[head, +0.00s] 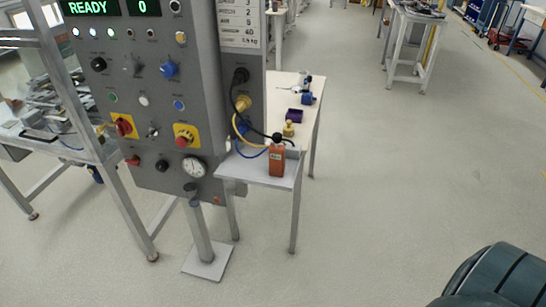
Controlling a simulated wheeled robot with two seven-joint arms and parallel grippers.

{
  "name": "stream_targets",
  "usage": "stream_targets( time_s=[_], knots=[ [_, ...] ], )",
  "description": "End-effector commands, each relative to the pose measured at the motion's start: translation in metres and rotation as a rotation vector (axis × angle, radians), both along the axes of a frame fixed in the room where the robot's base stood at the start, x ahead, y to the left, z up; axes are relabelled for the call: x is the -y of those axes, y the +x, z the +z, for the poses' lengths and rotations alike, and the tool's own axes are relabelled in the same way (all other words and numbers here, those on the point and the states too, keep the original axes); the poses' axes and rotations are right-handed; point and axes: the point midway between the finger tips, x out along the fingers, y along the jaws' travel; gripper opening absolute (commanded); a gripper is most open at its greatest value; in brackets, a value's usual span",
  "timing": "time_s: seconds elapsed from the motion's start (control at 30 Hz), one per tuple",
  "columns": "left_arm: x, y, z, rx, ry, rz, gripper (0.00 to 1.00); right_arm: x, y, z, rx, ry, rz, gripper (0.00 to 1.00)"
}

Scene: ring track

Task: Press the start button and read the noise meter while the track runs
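A grey control panel (150,80) stands at left centre. Its green display (88,8) reads READY, and a second display (143,7) reads 0. The panel carries several knobs and buttons, among them a green button (113,97), a white button (144,100) and a blue button (179,105). The labels are too small to read, so I cannot tell which is the start button. An orange handheld device (277,159), perhaps the noise meter, stands upright on a small shelf table (240,170); its reading cannot be made out. Neither gripper is in view.
Red knobs on yellow plates (185,136) and a round dial gauge (194,167) sit low on the panel. A black cable and hoses hang at its right side. A post on a foot plate (208,262) stands below.

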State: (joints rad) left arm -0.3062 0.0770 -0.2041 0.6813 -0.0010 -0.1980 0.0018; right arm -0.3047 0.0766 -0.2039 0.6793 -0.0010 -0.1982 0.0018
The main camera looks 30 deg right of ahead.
Motion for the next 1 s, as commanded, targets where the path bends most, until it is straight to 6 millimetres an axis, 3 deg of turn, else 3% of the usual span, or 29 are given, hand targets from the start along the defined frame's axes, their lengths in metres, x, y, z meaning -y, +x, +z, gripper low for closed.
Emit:
stream_targets(
  time_s=[0.4,0.43,0.57,1.0],
  knots=[
    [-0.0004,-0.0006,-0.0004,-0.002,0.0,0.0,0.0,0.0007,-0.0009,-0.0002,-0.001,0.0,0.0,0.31],
    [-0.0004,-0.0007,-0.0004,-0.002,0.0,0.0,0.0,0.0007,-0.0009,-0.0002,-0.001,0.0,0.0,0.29],
    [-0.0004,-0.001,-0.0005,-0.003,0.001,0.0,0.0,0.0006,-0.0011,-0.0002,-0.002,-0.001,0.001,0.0],
    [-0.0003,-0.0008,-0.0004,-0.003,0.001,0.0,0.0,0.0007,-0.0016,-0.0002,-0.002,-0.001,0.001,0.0]
  ],
)
